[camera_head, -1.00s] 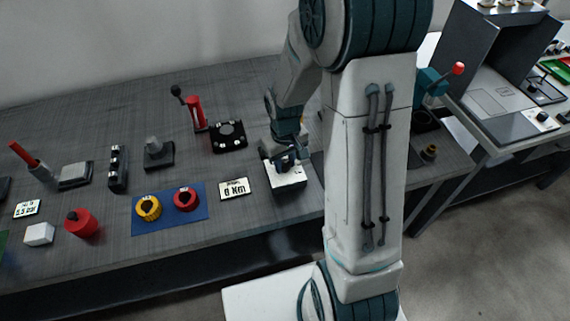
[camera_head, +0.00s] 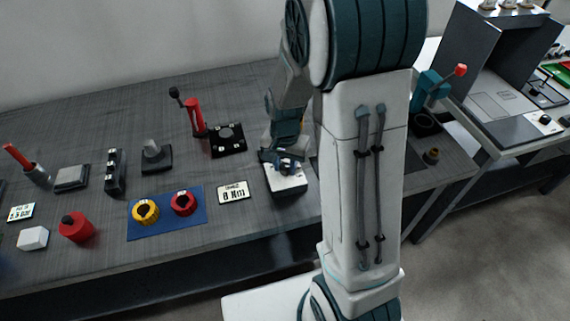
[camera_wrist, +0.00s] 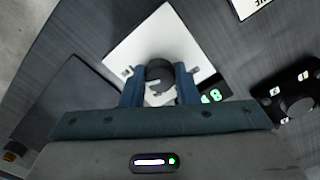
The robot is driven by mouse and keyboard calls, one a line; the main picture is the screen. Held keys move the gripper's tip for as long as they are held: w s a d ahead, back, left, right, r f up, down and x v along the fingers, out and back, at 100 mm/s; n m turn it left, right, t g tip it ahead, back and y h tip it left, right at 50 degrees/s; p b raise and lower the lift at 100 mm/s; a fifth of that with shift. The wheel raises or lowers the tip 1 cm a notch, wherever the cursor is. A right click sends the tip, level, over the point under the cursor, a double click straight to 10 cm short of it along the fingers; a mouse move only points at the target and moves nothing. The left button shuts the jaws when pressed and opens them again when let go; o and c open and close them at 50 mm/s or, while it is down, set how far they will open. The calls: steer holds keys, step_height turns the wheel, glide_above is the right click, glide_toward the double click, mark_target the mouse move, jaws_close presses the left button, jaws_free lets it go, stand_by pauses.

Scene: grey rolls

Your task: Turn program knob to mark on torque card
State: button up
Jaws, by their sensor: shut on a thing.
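The program knob (camera_wrist: 160,74) is a dark round knob on a white panel (camera_wrist: 132,44). In the wrist view my gripper (camera_wrist: 160,88) has its two blue fingers on either side of the knob and is shut on it. A green lit display (camera_wrist: 210,96) shows partly beside the right finger; its full reading is hidden. In the head view the white unit (camera_head: 288,184) sits on the bench with my gripper (camera_head: 284,166) over it. The torque card (camera_head: 234,192) lies flat to its left and reads about "8 N(m)".
A black block with a round knob (camera_head: 228,139) and a red lever (camera_head: 194,117) stand behind. Bare bench lies between.

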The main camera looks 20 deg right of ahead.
mark_target(285, 166)
steer(key=shift+m, duration=0.6)
steer(key=o, duration=1)
steer(key=shift+c, duration=0.2)
step_height(285, 166, up, 14)
steer(key=shift+f, duration=0.1)
